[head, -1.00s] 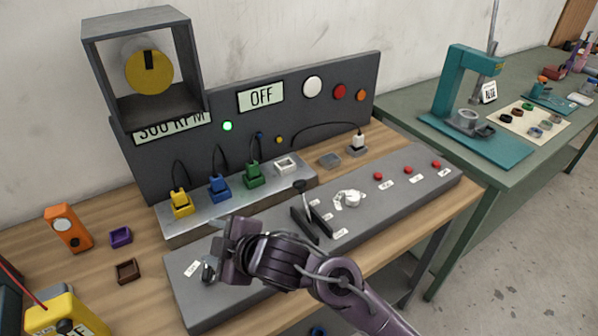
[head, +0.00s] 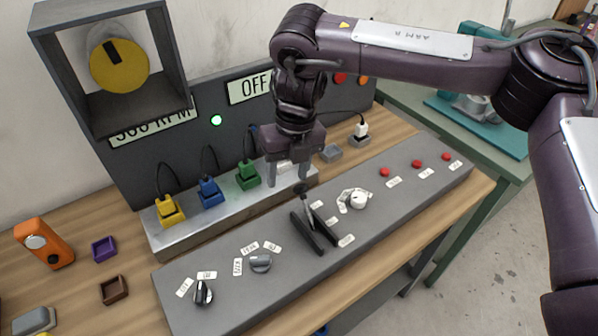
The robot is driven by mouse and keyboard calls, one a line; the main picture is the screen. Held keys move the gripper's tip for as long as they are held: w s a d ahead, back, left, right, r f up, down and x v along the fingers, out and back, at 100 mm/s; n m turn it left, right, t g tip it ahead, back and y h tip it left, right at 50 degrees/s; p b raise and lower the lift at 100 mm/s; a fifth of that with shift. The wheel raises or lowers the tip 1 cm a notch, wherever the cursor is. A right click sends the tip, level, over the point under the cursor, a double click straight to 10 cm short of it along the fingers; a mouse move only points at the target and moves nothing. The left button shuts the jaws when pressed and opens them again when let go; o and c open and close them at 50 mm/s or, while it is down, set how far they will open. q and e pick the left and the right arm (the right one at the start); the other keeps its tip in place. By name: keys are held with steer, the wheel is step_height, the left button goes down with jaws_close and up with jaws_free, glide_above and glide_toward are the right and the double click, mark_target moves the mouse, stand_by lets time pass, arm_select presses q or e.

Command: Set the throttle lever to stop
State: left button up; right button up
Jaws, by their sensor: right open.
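My left gripper is not in view.
Two rotary knobs, one front left (head: 203,293) and one mid-panel (head: 261,263), and a white knob (head: 358,200) flank the lever. Several red buttons (head: 417,164) sit at right. Yellow (head: 170,211), blue (head: 209,193) and green (head: 249,175) plugs stand behind.

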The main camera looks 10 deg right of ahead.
mark_target(301, 186)
steer(key=shift+h, duration=0.3)
steer(key=d+r, duration=0.1)
steer(key=w+d+r, duration=0.1)
steer(key=d, duration=0.1)
steer(key=shift+d+r, duration=0.1)
steer(key=shift+r, duration=0.3)
steer(key=shift+d+f+m, duration=0.1)
steer(key=shift+d+m, duration=0.1)
steer(key=shift+m, duration=0.1)
steer(key=f, duration=0.5)
steer(key=f+p, duration=0.1)
steer(key=f, duration=0.1)
steer(key=shift+a+f, duration=0.15)
steer(key=shift+a, duration=0.2)
jaws_close()
